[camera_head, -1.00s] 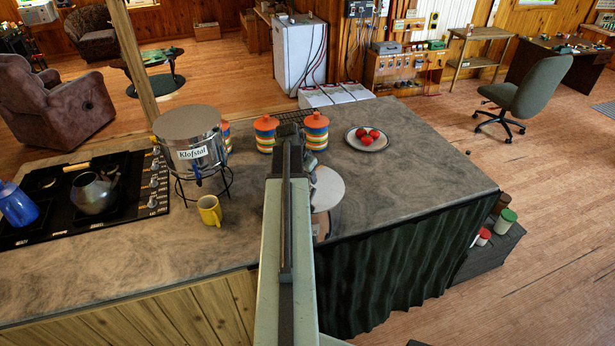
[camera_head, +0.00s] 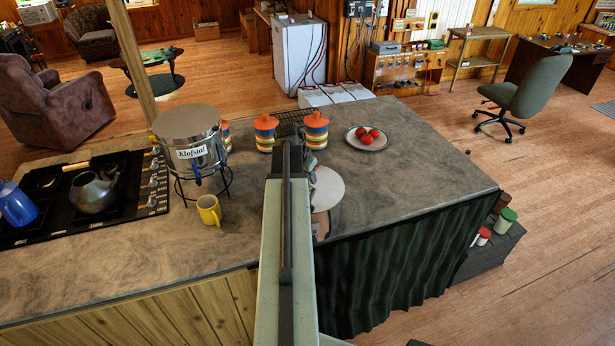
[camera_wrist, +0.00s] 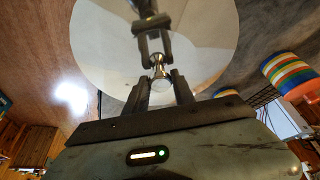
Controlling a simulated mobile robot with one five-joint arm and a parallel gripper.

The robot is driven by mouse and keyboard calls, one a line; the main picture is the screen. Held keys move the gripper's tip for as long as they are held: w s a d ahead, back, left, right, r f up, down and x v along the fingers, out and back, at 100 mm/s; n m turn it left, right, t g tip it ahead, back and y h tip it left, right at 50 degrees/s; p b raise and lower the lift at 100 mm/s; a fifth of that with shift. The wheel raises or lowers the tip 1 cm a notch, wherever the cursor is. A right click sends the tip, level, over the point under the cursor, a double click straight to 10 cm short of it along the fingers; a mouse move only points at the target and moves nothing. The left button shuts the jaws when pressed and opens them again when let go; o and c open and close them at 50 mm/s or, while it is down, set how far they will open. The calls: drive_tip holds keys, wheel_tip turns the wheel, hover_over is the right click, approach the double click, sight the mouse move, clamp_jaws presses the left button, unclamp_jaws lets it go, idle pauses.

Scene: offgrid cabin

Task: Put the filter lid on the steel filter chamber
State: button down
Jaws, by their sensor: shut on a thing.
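The filter lid (camera_head: 329,187) is a pale round disc, partly hidden behind my arm in the head view. In the wrist view the lid (camera_wrist: 100,45) fills the top middle, with a small metal knob at its centre. My gripper (camera_wrist: 160,75) is shut on this knob. Whether the lid touches the counter cannot be told. The steel filter chamber (camera_head: 203,162), labelled "Klofstal", stands upright on a black wire stand left of my arm, apart from the lid. Its top looks like a flat grey-brown round; I cannot tell whether it is open.
Striped canisters with orange lids (camera_head: 316,131) stand behind the lid. A yellow mug (camera_head: 209,211) is in front of the chamber. A plate (camera_head: 351,141) with red fruit is at the back right. The stove (camera_head: 130,205) is at left. The right counter (camera_head: 430,175) is clear.

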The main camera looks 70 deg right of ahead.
drive_tip(key=shift+f, duration=0.1)
idle(0.5)
drive_tip(key=c, duration=1)
unclamp_jaws()
drive_tip(key=shift+o, duration=0.2)
drive_tip(key=o, duration=0.5)
drive_tip(key=shift+o, duration=0.2)
drive_tip(key=p+v, duration=0.6)
drive_tip(key=v, duration=0.1)
drive_tip(key=shift+w, duration=0.1)
